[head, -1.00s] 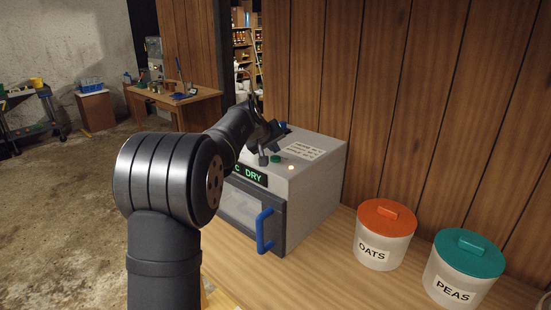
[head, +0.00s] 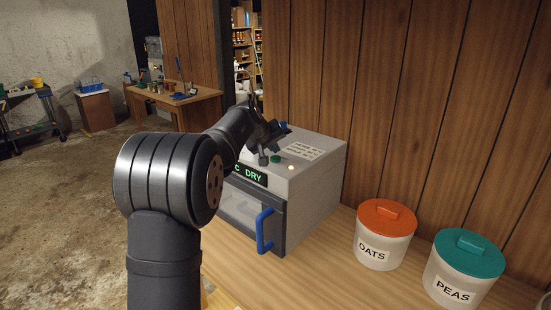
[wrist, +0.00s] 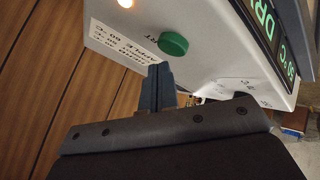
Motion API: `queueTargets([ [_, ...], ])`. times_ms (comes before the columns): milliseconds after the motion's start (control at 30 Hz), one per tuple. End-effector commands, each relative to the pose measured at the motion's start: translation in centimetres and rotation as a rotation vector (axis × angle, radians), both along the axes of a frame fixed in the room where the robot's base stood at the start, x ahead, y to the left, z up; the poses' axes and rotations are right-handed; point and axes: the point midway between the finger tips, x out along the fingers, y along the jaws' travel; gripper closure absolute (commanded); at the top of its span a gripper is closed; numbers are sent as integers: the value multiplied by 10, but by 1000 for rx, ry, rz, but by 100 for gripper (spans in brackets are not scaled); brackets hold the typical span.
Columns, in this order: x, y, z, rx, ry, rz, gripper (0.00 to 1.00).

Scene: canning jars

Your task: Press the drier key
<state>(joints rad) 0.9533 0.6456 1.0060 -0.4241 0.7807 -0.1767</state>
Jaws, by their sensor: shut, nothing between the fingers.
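The drier (head: 315,185) is a grey box on the wooden counter with a blue door handle (head: 262,230) and a green lit display reading DRY (head: 250,175). A green round key (head: 276,158) sits on its top, beside a small glowing light (head: 291,167). In the wrist view the green key (wrist: 173,43) is just beyond my gripper (wrist: 160,70). The fingers are shut together and empty, with a small gap showing between their tips and the key. In the head view my gripper (head: 263,158) is over the drier's top, left of the key, partly hidden by my arm.
An oats jar (head: 384,246) with an orange lid and a peas jar (head: 458,280) with a teal lid stand on the counter to the right. A wood-panelled wall (head: 400,110) rises behind. A printed label (head: 306,149) lies on the drier's top.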

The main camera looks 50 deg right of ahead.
Motion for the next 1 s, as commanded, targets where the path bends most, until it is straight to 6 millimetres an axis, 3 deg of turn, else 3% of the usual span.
queueTargets([
  [1000,0,0,-9,0,1,0,100],
])
